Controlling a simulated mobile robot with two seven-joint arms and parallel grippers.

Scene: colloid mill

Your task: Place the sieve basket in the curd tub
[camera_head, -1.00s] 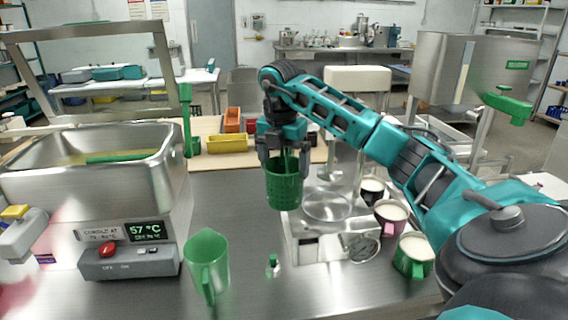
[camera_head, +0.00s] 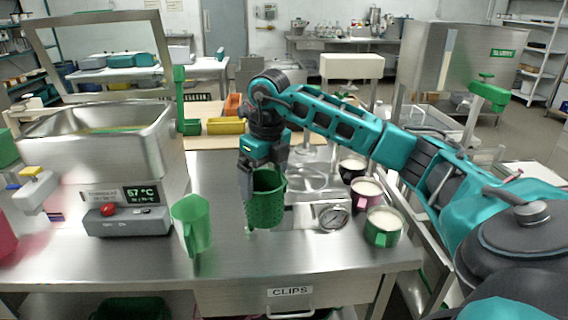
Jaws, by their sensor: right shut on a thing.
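The sieve basket (camera_head: 266,203) is a green perforated cup in the middle of the head view. My left gripper is not in view.
A green jug (camera_head: 191,225) stands between tub and basket. Cups with pale contents (camera_head: 383,227) stand right of the basket, beside a round steel strainer (camera_head: 333,217). A yellow bin (camera_head: 226,126) lies behind. The counter's front edge has a CLIPS drawer (camera_head: 290,292).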

